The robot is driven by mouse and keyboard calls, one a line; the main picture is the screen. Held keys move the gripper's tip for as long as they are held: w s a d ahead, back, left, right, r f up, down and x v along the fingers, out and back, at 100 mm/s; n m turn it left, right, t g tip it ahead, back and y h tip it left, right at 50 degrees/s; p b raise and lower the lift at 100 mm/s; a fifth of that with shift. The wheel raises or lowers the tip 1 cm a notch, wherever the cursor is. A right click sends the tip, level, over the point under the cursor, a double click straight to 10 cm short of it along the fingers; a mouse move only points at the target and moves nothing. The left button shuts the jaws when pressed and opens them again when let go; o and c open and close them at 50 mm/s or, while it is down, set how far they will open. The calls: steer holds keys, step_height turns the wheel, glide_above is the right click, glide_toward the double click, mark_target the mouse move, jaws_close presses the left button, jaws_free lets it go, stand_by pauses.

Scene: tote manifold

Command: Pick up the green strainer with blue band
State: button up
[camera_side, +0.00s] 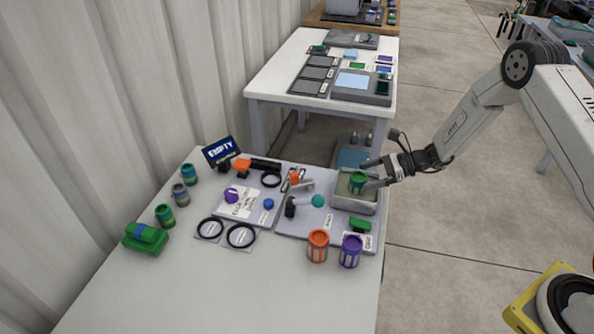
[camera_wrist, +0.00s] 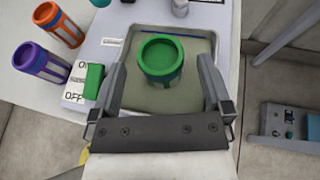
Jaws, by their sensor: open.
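A green strainer (camera_side: 358,181) stands upright in the grey tray (camera_side: 343,204) on the right of the table. In the wrist view the green strainer (camera_wrist: 161,60) shows its round open top and pale side windows; I cannot make out a blue band on it. My gripper (camera_side: 369,175) reaches in from the right at the tray. Its two fingers are open, one on each side of the strainer, with gaps visible in the wrist view. Another green cup (camera_side: 165,215) with a darker band stands at the table's left.
An orange strainer (camera_side: 318,246) and a purple strainer (camera_side: 350,251) stand in front of the tray. A green switch (camera_wrist: 93,81) marked OFF is beside it. A valve panel with a teal knob (camera_side: 318,201) lies left of the tray. The table's front is clear.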

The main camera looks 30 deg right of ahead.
mark_target(362, 176)
steer(key=shift+x, duration=1.6)
steer(key=shift+c, duration=0.2)
steer(key=c, duration=1.2)
steer(key=shift+r, duration=0.15)
steer(key=shift+r, duration=0.75)
steer(key=s+r, duration=0.3)
steer(key=s, duration=0.1)
steer(key=s+r, duration=0.4)
steer(key=s, duration=0.1)
steer(key=s+r, duration=0.4)
steer(key=s, duration=0.1)
steer(key=shift+d+r, duration=0.1)
steer(key=shift+r, duration=0.05)
steer(key=shift+r, duration=0.1)
